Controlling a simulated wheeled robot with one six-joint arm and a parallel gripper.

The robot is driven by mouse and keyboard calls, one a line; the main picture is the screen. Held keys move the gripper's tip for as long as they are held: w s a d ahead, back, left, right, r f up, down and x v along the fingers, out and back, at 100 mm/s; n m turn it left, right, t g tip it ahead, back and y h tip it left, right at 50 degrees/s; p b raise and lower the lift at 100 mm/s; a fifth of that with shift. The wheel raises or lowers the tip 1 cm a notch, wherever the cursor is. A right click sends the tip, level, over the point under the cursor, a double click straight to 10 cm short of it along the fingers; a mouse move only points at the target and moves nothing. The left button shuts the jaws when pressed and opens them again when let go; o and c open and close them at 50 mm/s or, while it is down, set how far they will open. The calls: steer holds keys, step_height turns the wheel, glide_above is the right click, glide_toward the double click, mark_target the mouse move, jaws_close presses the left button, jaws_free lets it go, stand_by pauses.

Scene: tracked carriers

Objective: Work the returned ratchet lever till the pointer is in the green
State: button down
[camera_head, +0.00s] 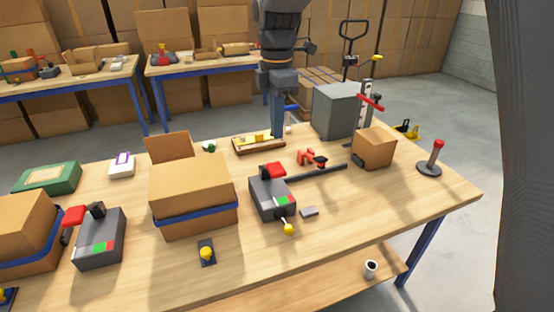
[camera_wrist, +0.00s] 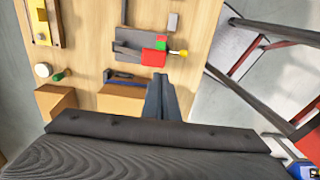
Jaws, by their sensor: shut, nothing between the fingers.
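A dark grey ratchet box (camera_head: 267,204) with a green and red scale stands mid-table, right of the strapped carton. A red grip (camera_head: 273,170) sits at its top, and a short rod with a yellow knob (camera_head: 289,229) sticks out in front. A similar grey box (camera_head: 98,253) with a red grip (camera_head: 74,215) stands at the left. I cannot make out a pointer on either scale. My gripper (camera_head: 278,135) is shut and empty, above the table's far side. In the wrist view its fingers (camera_wrist: 157,84) are apart from the mid-table ratchet box (camera_wrist: 130,37).
A blue-strapped carton (camera_head: 190,190) stands between the boxes, another (camera_head: 22,225) at far left. A yellow knob on a blue plate (camera_head: 207,243) is in front. A grey block (camera_head: 310,212), a small carton (camera_head: 374,150) and a red-topped post (camera_head: 436,150) are rightward. The front right tabletop is clear.

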mark_target(277, 171)
step_height(277, 171, down, 11)
steer(key=p, duration=0.3)
stand_by(0.4)
